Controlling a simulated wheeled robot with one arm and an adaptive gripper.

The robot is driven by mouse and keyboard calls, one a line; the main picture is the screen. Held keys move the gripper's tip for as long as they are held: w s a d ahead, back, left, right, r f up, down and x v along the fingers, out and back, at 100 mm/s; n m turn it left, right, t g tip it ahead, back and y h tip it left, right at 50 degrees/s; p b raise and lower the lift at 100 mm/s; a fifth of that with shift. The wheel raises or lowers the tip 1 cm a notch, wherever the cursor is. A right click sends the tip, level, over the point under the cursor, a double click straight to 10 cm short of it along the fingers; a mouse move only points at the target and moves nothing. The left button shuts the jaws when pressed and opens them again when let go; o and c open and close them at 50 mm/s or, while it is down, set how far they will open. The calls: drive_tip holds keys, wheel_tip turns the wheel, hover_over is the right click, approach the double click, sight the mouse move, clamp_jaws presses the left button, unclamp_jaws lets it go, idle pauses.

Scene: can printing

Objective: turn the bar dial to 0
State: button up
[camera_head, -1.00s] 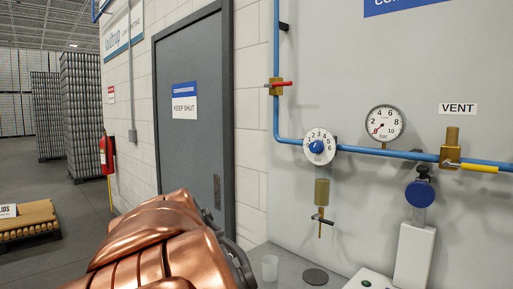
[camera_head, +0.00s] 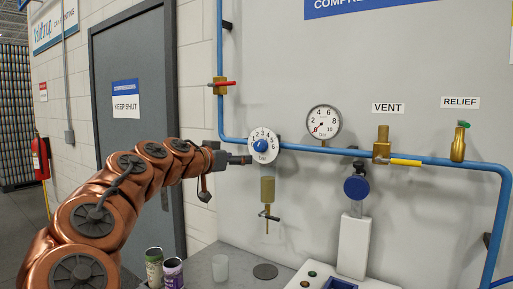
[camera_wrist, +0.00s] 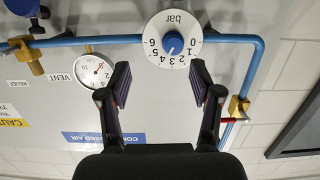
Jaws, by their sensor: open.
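The bar dial is a round white disc (camera_head: 263,134) with black numbers and a blue centre knob (camera_head: 261,146), mounted on the blue pipe. It also shows upside down in the wrist view, its white face (camera_wrist: 173,19) beyond my fingertips. My gripper (camera_head: 242,160) is just left of the dial in the head view. In the wrist view my gripper (camera_wrist: 161,78) has its two dark fingers spread apart and empty, with no visible contact with the knob.
A red-handled valve (camera_head: 221,86) is up left. A brass filter (camera_head: 267,190) hangs below. VENT (camera_head: 382,143) and RELIEF (camera_head: 458,146) valves stand right. Cans (camera_head: 173,272) and a cup (camera_head: 220,268) are below.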

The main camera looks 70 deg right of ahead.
drive_tip(key=h, duration=0.2)
approach(257, 147)
drive_tip(key=d, duration=0.2)
drive_tip(key=d+p, duration=0.1)
drive_tip(key=s+d+p, duration=0.1)
drive_tip(key=d, duration=0.1)
drive_tip(key=d+p, duration=0.1)
drive_tip(key=d, duration=0.1)
drive_tip(key=shift+s+d+r, duration=0.2)
drive_tip(key=shift+s+r, duration=0.1)
drive_tip(key=shift+s, duration=0.05)
drive_tip(key=shift+s+d+f, duration=0.15)
drive_tip(key=shift+d, duration=0.8)
drive_tip(key=shift+c, duration=0.2)
drive_tip(key=c, duration=1.1)
